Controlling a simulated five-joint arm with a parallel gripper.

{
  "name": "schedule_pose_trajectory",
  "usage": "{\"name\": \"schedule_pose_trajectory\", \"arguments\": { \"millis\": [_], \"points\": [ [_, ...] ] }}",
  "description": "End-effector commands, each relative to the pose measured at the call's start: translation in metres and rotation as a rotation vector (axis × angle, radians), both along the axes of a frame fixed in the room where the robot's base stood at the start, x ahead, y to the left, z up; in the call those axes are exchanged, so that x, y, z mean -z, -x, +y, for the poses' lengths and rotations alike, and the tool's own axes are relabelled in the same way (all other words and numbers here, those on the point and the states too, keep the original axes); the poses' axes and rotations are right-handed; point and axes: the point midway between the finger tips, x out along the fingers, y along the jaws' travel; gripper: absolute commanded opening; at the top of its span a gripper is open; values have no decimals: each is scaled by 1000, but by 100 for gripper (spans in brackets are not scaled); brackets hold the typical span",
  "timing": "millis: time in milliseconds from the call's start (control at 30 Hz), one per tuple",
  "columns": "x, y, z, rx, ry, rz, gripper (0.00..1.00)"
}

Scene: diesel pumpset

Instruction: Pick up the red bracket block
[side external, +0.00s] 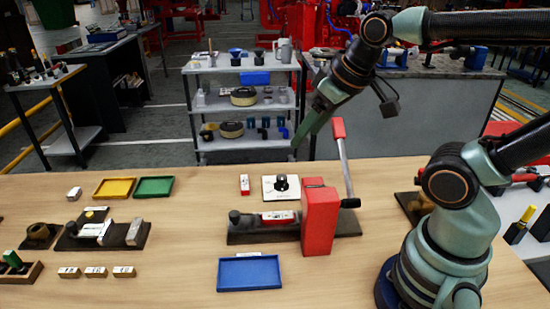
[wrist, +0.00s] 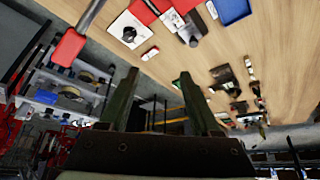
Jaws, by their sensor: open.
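A small red block with a white label (side external: 244,184) lies on the wooden table, left of a white plate with a black knob. It also shows in the wrist view (wrist: 150,53), beyond my fingertips. Another red block with a white label (side external: 278,217) sits in the dark clamp fixture (side external: 248,238), beside a large red housing (side external: 320,215). I cannot tell for certain which one is the bracket block. My gripper (side external: 296,145) is raised above the back edge of the table, apart from both blocks. In the wrist view its two fingers (wrist: 158,76) are spread and empty.
A red-gripped lever (side external: 338,129) rises beside the housing, close to my gripper. The white plate (side external: 268,190) stands behind the clamp. A blue tray (side external: 249,273) is in front; yellow (side external: 115,187) and green (side external: 154,186) trays lie left. The table between the green tray and the small block is clear.

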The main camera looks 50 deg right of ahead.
Motion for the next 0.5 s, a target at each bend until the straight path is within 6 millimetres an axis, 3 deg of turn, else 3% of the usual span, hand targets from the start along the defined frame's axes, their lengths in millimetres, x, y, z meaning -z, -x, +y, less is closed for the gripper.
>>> {"name": "schedule_pose_trajectory", "arguments": {
  "millis": [333, 500],
  "points": [
    [2, -2, 1, -25, 11, 19, 65],
    [16, -15, 5, -161, 68, 118, 65]
  ]
}}
